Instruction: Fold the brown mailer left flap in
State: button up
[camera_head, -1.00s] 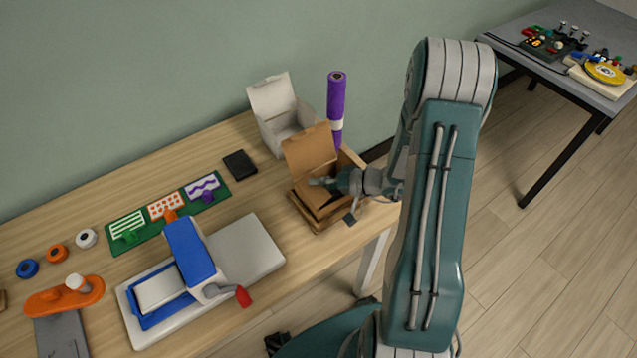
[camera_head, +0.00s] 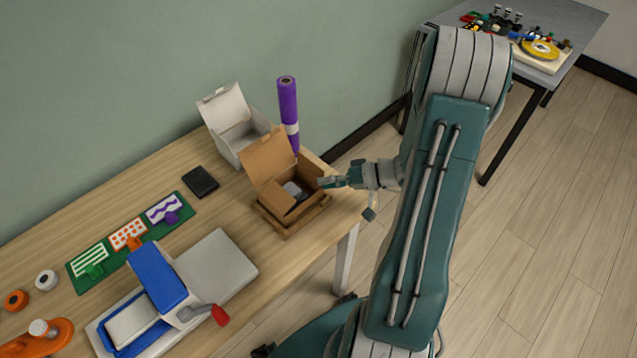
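The brown mailer (camera_head: 290,219) is a cardboard box near the right end of the wooden table. Its lid (camera_head: 268,156) stands up at the back. A flap on its left side (camera_head: 270,197) leans inward over part of the opening. A small grey item (camera_head: 293,189) shows inside. My gripper (camera_head: 322,183) is at the right side of the mailer, at about rim height, pointing left. Its fingers are small in the picture, and I cannot tell whether they are apart or whether they touch the box.
A white open box (camera_head: 236,139) and an upright purple roll (camera_head: 288,108) stand behind the mailer. A black block (camera_head: 201,181), a green mat with stamps (camera_head: 77,277) and a blue-and-white press (camera_head: 160,283) with a red-tipped handle lie to the left. Bare wood (camera_head: 235,205) lies left of the mailer.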

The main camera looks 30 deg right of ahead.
jog(key=shift+a, duration=0.25)
grip_shut()
jog(key=s+a+n+g, duration=0.2)
jog(key=a+n+g, duration=0.4)
jog(key=a+g, duration=0.1)
jog(key=n+h, duration=1.6)
jog(key=n, duration=0.2)
send_near(281, 190)
jog(key=x, duration=0.7)
jog(key=shift+d+f, duration=0.15)
jog(key=shift+f, duration=0.25)
